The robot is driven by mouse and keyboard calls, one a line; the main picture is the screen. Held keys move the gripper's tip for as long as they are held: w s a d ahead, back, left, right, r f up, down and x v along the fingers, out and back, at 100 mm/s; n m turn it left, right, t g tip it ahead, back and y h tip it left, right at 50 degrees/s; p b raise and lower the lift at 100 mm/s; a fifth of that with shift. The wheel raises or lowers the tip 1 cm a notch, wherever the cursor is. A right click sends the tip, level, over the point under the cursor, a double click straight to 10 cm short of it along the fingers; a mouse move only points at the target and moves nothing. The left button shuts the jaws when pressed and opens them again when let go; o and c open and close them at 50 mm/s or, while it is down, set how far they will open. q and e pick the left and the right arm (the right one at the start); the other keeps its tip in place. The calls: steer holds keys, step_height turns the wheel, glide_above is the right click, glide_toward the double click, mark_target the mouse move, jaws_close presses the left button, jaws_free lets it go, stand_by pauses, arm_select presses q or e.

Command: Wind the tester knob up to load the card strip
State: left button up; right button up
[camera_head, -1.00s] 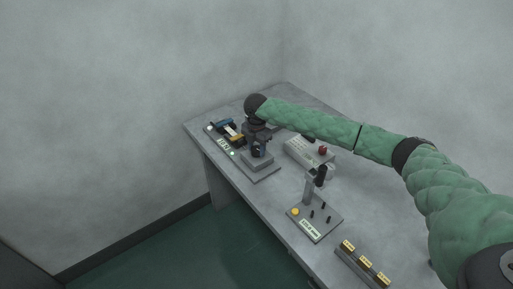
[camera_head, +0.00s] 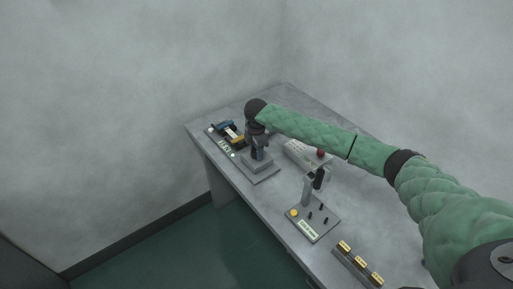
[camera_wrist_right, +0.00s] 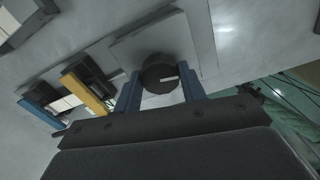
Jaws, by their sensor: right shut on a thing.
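The tester (camera_head: 262,176) is a grey plate at the far left of the table. Its knob (camera_wrist_right: 160,74) is round and black with a white mark, seen in the right wrist view. My right gripper (camera_wrist_right: 162,88) is shut on the knob, one blue finger on each side. In the head view the right gripper (camera_head: 259,153) points down over the tester's raised block, and the knob is hidden there. The white card strip (camera_head: 230,131) lies between a blue clamp (camera_head: 221,126) and a yellow clamp (camera_wrist_right: 87,93). My left gripper is not in view.
A grey box with a red button (camera_head: 320,153) stands right of the tester. Nearer are a plate with a yellow button (camera_head: 294,213) and a lever, and a rack of yellow-topped blocks (camera_head: 361,262). The right back of the table is clear.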

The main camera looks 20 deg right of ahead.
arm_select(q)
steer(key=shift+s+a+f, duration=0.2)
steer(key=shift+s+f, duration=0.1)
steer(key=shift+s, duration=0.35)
arm_select(e)
steer(key=shift+m, duration=0.5)
steer(key=shift+r, duration=0.1)
steer(key=o, duration=1)
steer(key=shift+r, duration=0.5)
step_height(320, 180, up, 5)
steer(key=shift+r+b, duration=0.15)
steer(key=shift+b, duration=1.05)
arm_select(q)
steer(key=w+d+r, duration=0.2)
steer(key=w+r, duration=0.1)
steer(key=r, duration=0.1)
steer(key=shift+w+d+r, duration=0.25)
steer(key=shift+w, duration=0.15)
arm_select(e)
steer(key=shift+r, duration=0.7)
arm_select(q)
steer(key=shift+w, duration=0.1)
